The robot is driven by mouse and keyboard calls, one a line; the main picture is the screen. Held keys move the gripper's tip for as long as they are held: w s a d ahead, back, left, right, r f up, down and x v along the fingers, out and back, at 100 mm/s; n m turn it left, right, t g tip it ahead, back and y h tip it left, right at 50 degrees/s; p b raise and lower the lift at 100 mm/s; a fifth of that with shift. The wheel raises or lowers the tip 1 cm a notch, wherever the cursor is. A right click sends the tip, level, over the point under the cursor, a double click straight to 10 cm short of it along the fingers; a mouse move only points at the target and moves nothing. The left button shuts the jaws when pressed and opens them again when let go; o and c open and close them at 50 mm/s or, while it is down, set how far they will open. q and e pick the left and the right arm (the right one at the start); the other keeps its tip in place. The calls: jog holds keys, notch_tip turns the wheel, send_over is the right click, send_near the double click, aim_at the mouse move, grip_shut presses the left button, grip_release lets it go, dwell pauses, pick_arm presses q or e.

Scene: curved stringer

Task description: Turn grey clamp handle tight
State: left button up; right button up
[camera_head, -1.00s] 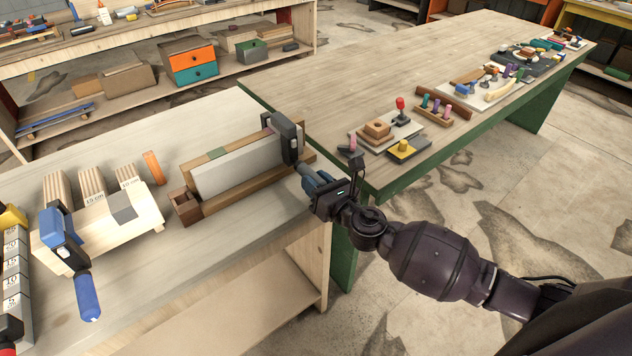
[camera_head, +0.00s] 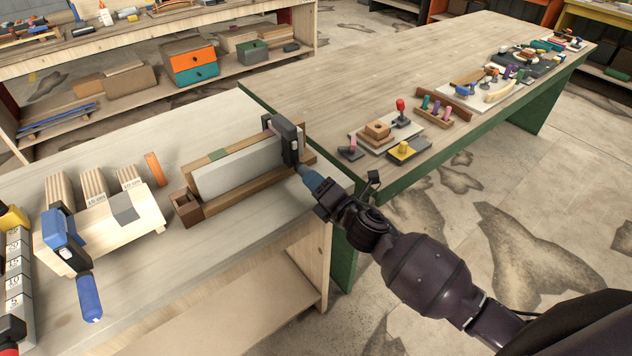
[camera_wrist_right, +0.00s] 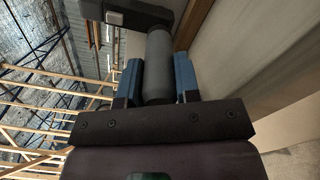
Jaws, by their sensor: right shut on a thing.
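The dark clamp (camera_head: 284,138) sits at the right end of a wooden holder (camera_head: 243,193) with a pale grey board (camera_head: 240,167) in it. The clamp's grey handle (camera_wrist_right: 158,62) runs between the two blue fingers of my right gripper (camera_wrist_right: 158,80) in the right wrist view. My right gripper (camera_head: 312,180) is shut on the handle at the bench's right edge. In the head view the gripper mostly hides the handle. My left gripper is not in view.
A blue clamp (camera_head: 65,240) with a blue handle holds a wooden piece at the left. A green-legged table (camera_head: 360,80) with several small toys stands behind my right arm. Bare bench lies in front of the holder.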

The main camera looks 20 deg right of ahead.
jog(key=m+p, duration=0.1)
jog(key=m, duration=0.2)
jog(key=shift+r+m, duration=0.15)
jog(key=shift+m, duration=0.25)
jog(key=m+p, duration=0.1)
jog(key=m, duration=0.2)
jog(key=shift+m, duration=0.3)
jog(key=m+p, duration=0.1)
jog(key=m, duration=0.2)
jog(key=shift+m+p, duration=0.3)
jog(key=m+p, duration=0.1)
jog(key=m, duration=0.1)
jog(key=shift+m, duration=0.4)
jog(key=m, duration=0.2)
jog(key=shift+m+p, duration=0.4)
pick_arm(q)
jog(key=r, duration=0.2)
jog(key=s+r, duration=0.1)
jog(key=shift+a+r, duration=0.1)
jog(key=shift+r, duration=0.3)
pick_arm(e)
jog(key=m, duration=0.6)
jog(key=shift+d+m, duration=0.1)
jog(key=shift+m, duration=0.3)
jog(key=o, duration=0.9)
